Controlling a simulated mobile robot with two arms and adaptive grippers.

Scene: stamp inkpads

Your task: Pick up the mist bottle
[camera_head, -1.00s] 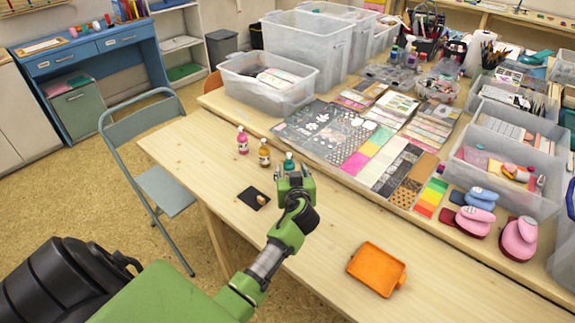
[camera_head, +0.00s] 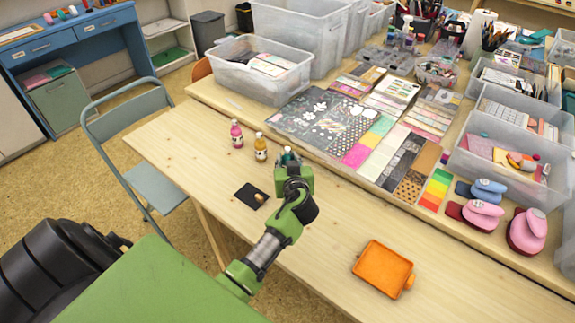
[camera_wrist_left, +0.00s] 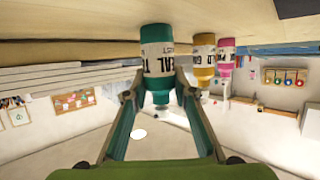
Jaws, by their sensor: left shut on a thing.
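The teal mist bottle (camera_head: 288,155) stands on the wooden table (camera_head: 330,225), mostly hidden behind my left gripper (camera_head: 291,168) in the head view. In the left wrist view, which is upside down, the teal bottle (camera_wrist_left: 157,60) sits between the two fingers of my left gripper (camera_wrist_left: 159,92). The fingers are shut on it near its narrower top. Its pale label shows dark lettering. I cannot tell any clear gap between bottle and table. My right gripper is not in view.
A yellow bottle (camera_head: 260,148) and a pink bottle (camera_head: 236,135) stand close by to the left. A black pad (camera_head: 246,192) with a small stamp lies in front. An orange tray (camera_head: 383,268) lies at right. Patterned sheets (camera_head: 320,118) lie behind. The table's front middle is clear.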

